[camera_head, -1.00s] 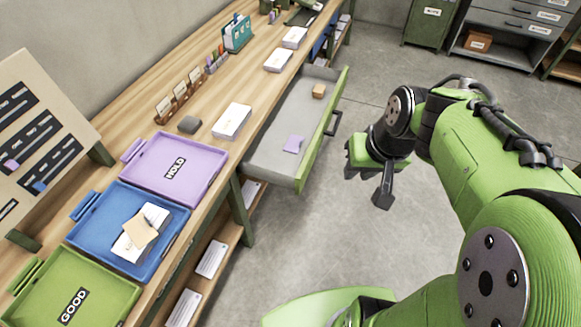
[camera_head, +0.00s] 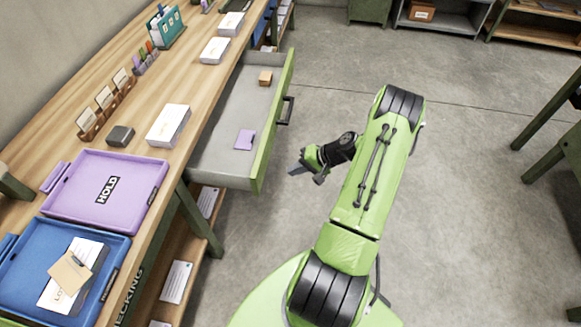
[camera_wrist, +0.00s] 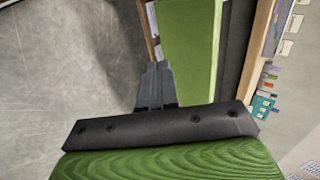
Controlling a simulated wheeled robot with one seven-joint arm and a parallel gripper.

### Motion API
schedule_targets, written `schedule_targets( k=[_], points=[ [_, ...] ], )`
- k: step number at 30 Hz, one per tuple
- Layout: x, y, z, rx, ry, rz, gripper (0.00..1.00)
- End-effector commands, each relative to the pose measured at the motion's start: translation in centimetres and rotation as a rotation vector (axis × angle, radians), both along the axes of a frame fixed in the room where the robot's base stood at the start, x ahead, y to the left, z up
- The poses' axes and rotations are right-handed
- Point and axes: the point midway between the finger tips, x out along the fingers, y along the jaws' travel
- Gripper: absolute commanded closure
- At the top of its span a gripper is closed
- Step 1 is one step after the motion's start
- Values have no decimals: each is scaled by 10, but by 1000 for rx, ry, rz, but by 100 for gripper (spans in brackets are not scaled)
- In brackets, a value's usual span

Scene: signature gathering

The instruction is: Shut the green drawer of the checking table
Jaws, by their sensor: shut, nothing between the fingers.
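The green drawer (camera_head: 275,118) of the checking table (camera_head: 178,77) stands pulled open, with its grey inside showing and a dark handle (camera_head: 287,110) on its green front. A purple card (camera_head: 245,139) and a small tan block (camera_head: 265,77) lie in it. My gripper (camera_head: 294,170) is to the right of the drawer front, near its near end, apart from the handle. In the wrist view my gripper (camera_wrist: 157,75) has its fingers together and empty, beside the green drawer front (camera_wrist: 188,50). I cannot tell whether the tips touch the front.
On the tabletop are a purple HOLD tray (camera_head: 140,168), a blue tray (camera_head: 118,245) with papers, and stacks of cards (camera_head: 168,125). The floor (camera_head: 455,190) right of my arm is clear. Another green-legged table (camera_head: 550,145) stands at the right edge.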

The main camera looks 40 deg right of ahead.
Motion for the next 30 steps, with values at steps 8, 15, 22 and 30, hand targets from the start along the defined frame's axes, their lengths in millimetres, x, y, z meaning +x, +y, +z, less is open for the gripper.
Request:
schedule_targets(
  k=[8,15,22,30],
  points=[
    [36,29,-44,2,2,4,100],
    [63,49,-41,-1,1,3,100],
    [66,51,-41,-1,2,0,100],
    [69,51,-41,-2,1,2,100]
  ],
)
